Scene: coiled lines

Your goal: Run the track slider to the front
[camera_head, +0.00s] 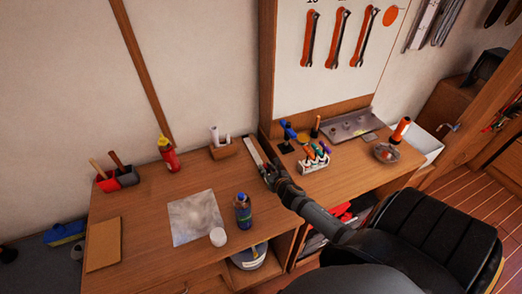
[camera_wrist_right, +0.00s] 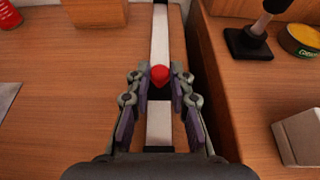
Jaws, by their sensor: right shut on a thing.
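The track (camera_head: 253,150) is a pale straight strip on the wooden bench, running from the back toward the front. In the right wrist view the track (camera_wrist_right: 160,30) passes up the middle of the picture. The track slider shows as a red knob (camera_wrist_right: 159,75) on a dark carriage. My right gripper (camera_wrist_right: 160,82) is shut on the slider, with a finger at each side of the knob. In the head view my right gripper (camera_head: 269,172) is over the track, and it hides the slider there. My left gripper is not in view.
Right of the track are a blue-handled tool (camera_head: 288,132) and a rack of coloured-handled tools (camera_head: 314,160).

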